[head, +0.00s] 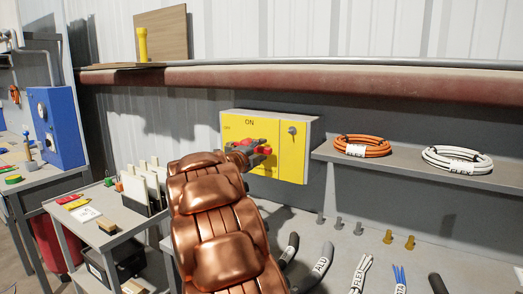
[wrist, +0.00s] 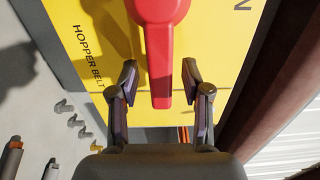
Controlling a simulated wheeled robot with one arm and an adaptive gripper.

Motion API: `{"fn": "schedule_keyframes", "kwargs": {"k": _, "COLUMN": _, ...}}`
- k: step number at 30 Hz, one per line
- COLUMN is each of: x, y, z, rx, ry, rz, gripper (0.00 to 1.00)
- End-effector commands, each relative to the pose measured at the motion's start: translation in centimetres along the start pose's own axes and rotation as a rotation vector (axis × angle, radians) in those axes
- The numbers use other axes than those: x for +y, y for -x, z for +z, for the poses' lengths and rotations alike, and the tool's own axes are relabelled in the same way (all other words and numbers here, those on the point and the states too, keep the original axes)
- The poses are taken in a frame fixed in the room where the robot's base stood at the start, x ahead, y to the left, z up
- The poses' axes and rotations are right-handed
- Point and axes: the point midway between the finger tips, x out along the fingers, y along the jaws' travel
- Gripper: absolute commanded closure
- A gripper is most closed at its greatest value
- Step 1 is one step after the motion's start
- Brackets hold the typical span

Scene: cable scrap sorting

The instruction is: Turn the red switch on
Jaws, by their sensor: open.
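The red switch (head: 262,149) is on the front of a yellow control box (head: 292,150) on the back wall. The box is marked ON at its top and has a smaller mark at its upper left. In the wrist view the red switch handle (wrist: 162,60) runs down from the top edge; its pivot is cut off or hidden. My gripper (wrist: 160,72) is open, one finger on each side of the handle, with gaps visible on both sides. In the head view my gripper (head: 240,156) is at the switch and partly hides it. The exact switch setting is hard to tell.
A shelf (head: 420,167) right of the box holds an orange cable coil (head: 361,146) and a white one (head: 457,161). Below, the bench (head: 335,240) carries pegs and several cable pieces. A red-brown beam (head: 330,82) runs above the box. A cart (head: 120,215) stands left.

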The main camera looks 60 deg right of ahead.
Motion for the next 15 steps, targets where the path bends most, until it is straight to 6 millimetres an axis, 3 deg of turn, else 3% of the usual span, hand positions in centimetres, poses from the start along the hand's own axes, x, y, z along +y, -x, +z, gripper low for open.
{"fn": "schedule_keyframes", "kwargs": {"k": 13, "x": -0.06, "y": -0.71, "z": -0.03, "rx": 0.0, "ry": 0.0, "rz": -0.001, "gripper": 0.52}}
{"fn": "schedule_keyframes", "kwargs": {"k": 15, "x": -0.06, "y": -0.7, "z": -0.03, "rx": 0.0, "ry": 0.0, "rz": -0.001, "gripper": 0.59}}
